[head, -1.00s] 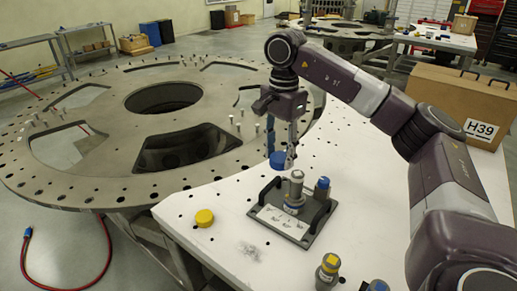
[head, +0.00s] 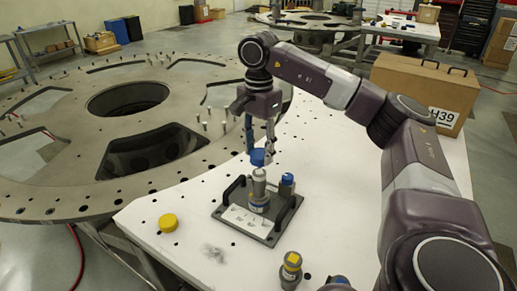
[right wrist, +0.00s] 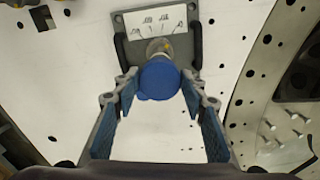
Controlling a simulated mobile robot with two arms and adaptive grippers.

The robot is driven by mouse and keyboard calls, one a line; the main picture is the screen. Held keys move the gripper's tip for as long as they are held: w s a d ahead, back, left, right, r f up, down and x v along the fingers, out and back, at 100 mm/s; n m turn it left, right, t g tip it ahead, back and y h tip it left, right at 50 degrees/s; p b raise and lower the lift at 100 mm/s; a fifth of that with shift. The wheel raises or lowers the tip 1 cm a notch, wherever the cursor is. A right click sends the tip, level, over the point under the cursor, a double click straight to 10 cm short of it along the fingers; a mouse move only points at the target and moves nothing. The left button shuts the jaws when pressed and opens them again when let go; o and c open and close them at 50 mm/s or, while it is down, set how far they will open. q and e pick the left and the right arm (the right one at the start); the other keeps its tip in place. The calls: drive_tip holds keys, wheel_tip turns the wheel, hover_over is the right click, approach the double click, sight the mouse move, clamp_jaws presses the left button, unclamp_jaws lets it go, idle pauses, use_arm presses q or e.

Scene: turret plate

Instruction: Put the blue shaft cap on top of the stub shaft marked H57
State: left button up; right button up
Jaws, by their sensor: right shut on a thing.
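The blue shaft cap (head: 257,158) is held between the fingertips of my right gripper (head: 262,148), which points down. In the head view it is just above a silvery stub shaft (head: 259,189) on a grey plate with two black handles; whether they touch I cannot tell. In the right wrist view the cap (right wrist: 159,80) hides most of that shaft, whose rim (right wrist: 160,46) shows behind it. White labels (head: 245,220) lie on the grey plate (head: 268,237), but their writing is too small to read. My left gripper is not in view.
A shorter blue-topped shaft (head: 286,186) stands right beside the silvery one. A yellow cap (head: 168,222) lies on the white table (head: 185,245). A yellow-topped part (head: 291,268) stands at the front. A box marked H39 (head: 415,85) stands at the back right.

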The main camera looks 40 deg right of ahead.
sight(258, 172)
drive_tip(key=shift+f, duration=0.35)
drive_tip(key=shift+f+b, duration=0.2)
drive_tip(key=shift+b, duration=0.15)
drive_tip(key=shift+f+b, duration=0.7)
drive_tip(key=shift+f, duration=0.15)
drive_tip(key=shift+f+b, duration=0.8)
drive_tip(key=shift+f, duration=0.7)
drive_tip(key=o, duration=1)
